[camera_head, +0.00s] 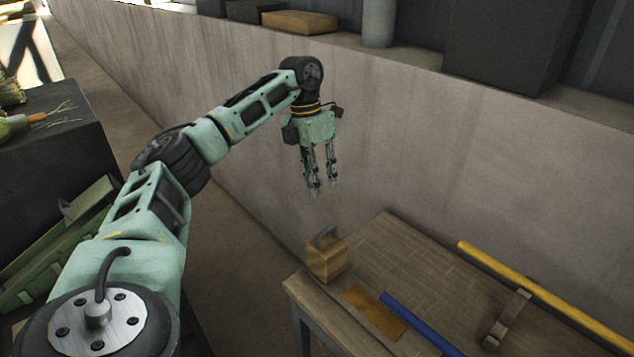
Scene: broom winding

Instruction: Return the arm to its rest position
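My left arm (150,210) comes in from the lower left and reaches up and across to the middle of the view. My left gripper (322,190) hangs from its end with the fingers pointing down. It is in front of the grey wall, above and apart from the wooden table. The two fingers are apart with a gap between them, and nothing shows between them. My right gripper is not in view.
A wooden table (385,240) stands at the lower right. On it are a wooden block with a dark handle (326,258), a blue rod (420,322), a yellow rod (540,296) and a small clamp-like piece (508,320).

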